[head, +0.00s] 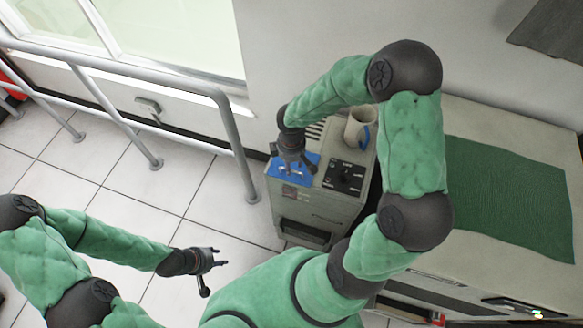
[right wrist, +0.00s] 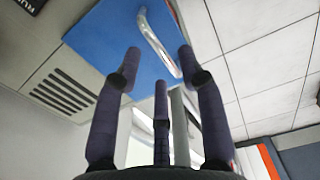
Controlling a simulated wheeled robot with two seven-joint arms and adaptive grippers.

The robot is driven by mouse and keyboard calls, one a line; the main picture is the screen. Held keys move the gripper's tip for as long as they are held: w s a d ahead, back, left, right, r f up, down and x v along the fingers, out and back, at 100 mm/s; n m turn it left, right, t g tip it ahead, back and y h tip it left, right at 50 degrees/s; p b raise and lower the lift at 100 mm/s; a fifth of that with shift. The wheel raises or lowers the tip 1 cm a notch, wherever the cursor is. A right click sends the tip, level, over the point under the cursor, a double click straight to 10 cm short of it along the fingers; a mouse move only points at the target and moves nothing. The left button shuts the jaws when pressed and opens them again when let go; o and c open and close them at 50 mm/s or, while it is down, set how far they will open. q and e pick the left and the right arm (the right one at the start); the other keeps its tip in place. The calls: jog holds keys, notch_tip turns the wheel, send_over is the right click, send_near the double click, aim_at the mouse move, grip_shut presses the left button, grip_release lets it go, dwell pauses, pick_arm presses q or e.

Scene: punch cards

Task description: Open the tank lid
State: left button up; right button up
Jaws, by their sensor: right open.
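The tank lid is a blue panel (head: 312,160) on top of a beige-grey machine (head: 312,212). It looks closed and flat in the head view. In the right wrist view the blue lid (right wrist: 105,38) carries a curved silver handle (right wrist: 158,42). My right gripper (head: 293,172) is above the lid and partly hides it. Its fingers (right wrist: 159,68) are spread, with the handle between and beyond the upper fingertips; contact is not clear. My left gripper (head: 215,264) is open and empty over the floor, away from the machine.
A beige mug (head: 358,128) with a blue handle stands on the machine behind a black control panel (head: 345,177). A counter with a green mat (head: 505,195) is at right. A metal railing (head: 235,140) stands left of the machine; tiled floor is clear between.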

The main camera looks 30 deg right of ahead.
jog(key=shift+f, duration=0.8)
jog(key=shift+c, duration=0.2)
grip_shut()
